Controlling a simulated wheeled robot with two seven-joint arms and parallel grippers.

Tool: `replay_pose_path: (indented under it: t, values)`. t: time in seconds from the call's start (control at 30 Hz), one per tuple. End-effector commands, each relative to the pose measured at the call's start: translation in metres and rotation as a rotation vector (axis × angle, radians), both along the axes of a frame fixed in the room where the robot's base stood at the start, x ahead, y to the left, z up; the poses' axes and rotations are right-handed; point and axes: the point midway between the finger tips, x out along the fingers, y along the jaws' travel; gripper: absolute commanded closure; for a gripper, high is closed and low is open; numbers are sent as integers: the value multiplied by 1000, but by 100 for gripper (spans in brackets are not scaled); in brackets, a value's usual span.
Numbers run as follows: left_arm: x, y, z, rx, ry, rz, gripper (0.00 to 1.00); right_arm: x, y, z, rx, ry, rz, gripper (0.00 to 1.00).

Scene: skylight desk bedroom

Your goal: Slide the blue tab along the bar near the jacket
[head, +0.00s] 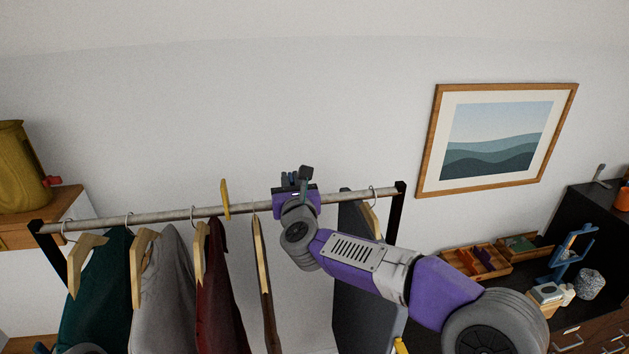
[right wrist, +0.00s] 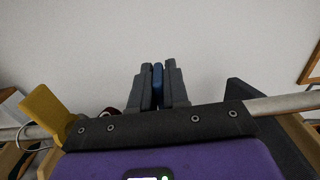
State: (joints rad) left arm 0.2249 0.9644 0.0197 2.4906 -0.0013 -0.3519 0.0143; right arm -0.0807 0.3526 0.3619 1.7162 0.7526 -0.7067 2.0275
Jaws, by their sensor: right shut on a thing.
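The blue tab (right wrist: 157,80) stands upright between the two dark fingers of my right gripper (right wrist: 158,88) in the right wrist view. My right gripper (head: 294,179) is shut on it at the bar (head: 158,216), right of the hanging jackets in the head view. The tab's lower end and the bar just behind the gripper are hidden. A dark red jacket (head: 213,285) hangs left of the gripper, and a thin brown garment (head: 263,270) hangs closer to it. A small grey part of my left arm shows at the bottom left edge; its jaws are not clear.
A yellow tab (head: 225,199) stands on the bar left of my gripper. Green (head: 97,290) and grey (head: 165,285) garments hang farther left. A dark blue-grey garment (head: 355,285) hangs on the right, near the black end post (head: 397,215).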

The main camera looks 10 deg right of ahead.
Motion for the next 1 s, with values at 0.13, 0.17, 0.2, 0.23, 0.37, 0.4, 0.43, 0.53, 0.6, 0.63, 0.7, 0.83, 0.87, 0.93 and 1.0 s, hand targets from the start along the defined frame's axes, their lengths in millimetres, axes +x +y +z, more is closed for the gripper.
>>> replay_pose_path:
  t: [0.13,0.17,0.2,0.23,0.37,0.4,0.43,0.53,0.6,0.63,0.7,0.83,0.87,0.93,1.0]
  values:
    - [0,0,-2,0,0,-1,57,1,19,1,1,-2,3,100]
    - [0,0,-2,0,0,-1,57,0,21,1,1,-1,3,100]
    - [0,0,-2,0,0,-1,57,0,21,1,1,-1,2,100]
    - [0,0,-2,0,0,0,57,0,21,1,1,-1,2,100]
    - [0,0,-2,0,0,0,57,0,21,1,1,0,2,100]
    - [0,0,-2,0,0,0,57,0,21,1,1,0,2,100]
    - [0,0,-2,0,0,0,57,0,21,1,1,-1,2,100]
    - [0,0,-2,0,0,0,57,0,21,1,1,0,2,74]
    - [0,0,-2,0,0,0,57,0,21,1,1,0,2,64]
    - [0,0,-2,0,0,0,57,0,21,1,1,0,2,64]
    - [0,0,-2,0,0,0,57,1,21,1,1,0,2,64]
    - [0,0,-2,0,0,0,57,1,21,1,0,0,2,64]
    - [0,0,-2,0,0,0,57,0,21,1,0,0,2,64]
    - [0,0,-3,0,0,0,57,-2,21,0,1,0,2,64]
    - [0,0,-6,0,0,0,57,-8,21,1,1,-1,2,64]
